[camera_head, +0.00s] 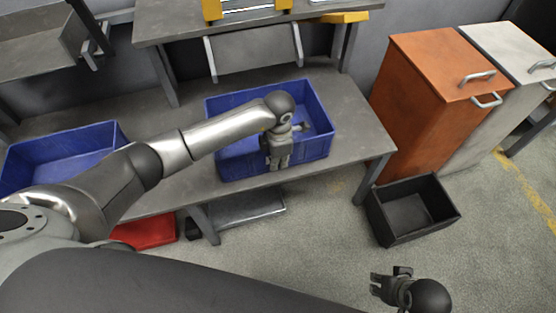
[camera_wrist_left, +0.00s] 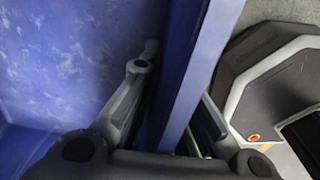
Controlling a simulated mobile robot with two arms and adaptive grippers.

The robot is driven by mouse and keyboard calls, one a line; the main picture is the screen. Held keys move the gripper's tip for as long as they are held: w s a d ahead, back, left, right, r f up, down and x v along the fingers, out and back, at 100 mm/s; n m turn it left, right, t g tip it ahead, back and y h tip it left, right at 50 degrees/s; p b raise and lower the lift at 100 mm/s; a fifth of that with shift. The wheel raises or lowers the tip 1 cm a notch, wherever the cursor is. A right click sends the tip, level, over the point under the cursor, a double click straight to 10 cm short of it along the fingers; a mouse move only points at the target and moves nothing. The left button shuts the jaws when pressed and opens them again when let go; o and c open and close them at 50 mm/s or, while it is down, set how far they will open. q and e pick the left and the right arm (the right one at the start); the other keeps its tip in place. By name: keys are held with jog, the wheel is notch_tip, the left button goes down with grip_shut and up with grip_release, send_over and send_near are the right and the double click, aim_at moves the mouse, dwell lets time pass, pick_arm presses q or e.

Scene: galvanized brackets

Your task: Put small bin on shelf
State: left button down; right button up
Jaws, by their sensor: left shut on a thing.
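A blue bin (camera_head: 318,148) stands on the grey workbench. My left gripper (camera_head: 279,163) points down at its front wall. In the left wrist view, the bin's wall (camera_wrist_left: 193,75) runs between the two fingers of my left gripper (camera_wrist_left: 168,105), which is shut on it, one finger inside and one outside. A second blue bin (camera_head: 22,163) sits at the left end of the bench, partly hidden by my arm. A black bin (camera_head: 381,218), open and empty, is on the floor at right. My right gripper (camera_head: 391,277) is over the floor at lower right, fingers apart and empty.
A raised grey shelf (camera_head: 180,27) with yellow items (camera_head: 212,10) stands behind the bench. An orange cabinet (camera_head: 410,110) and a pale cabinet (camera_head: 505,50) are at right. A red bin (camera_head: 150,231) lies under the bench.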

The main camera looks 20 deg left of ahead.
jog(key=shift+r, duration=0.15)
pick_arm(q)
jog(key=c, duration=2)
grip_release()
jog(key=o, duration=0.4)
jog(key=shift+r, duration=0.1)
pick_arm(e)
jog(key=shift+r, duration=0.1)
pick_arm(q)
jog(key=shift+r, duration=0.35)
notch_tip(320, 180, up, 11)
jog(key=shift+s+r+p, duration=0.15)
jog(key=shift+p, duration=0.85)
pick_arm(e)
notch_tip(320, 180, down, 8)
jog(key=shift+s+r, duration=0.2)
jog(key=shift+s, duration=0.05)
jog(key=shift+a, duration=0.1)
